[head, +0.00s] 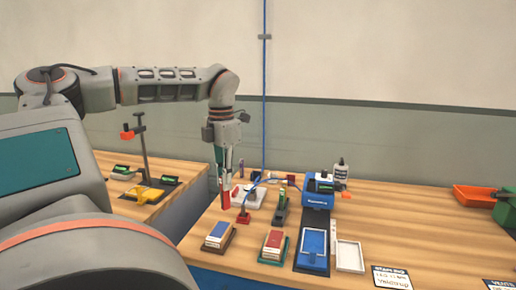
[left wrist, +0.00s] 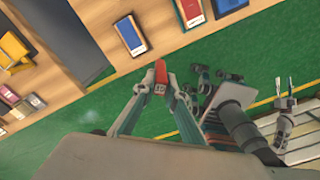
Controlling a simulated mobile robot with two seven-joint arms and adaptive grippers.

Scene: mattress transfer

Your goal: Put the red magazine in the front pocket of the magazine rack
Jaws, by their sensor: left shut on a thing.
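The red magazine (head: 225,200) hangs upright below my left gripper (head: 224,182), above the bench. In the left wrist view my left gripper (left wrist: 160,86) is shut on the red magazine (left wrist: 161,72), which shows small between the two fingertips. I cannot pick out the magazine rack or its front pocket with certainty.
An orange bin (head: 474,196) is far right.

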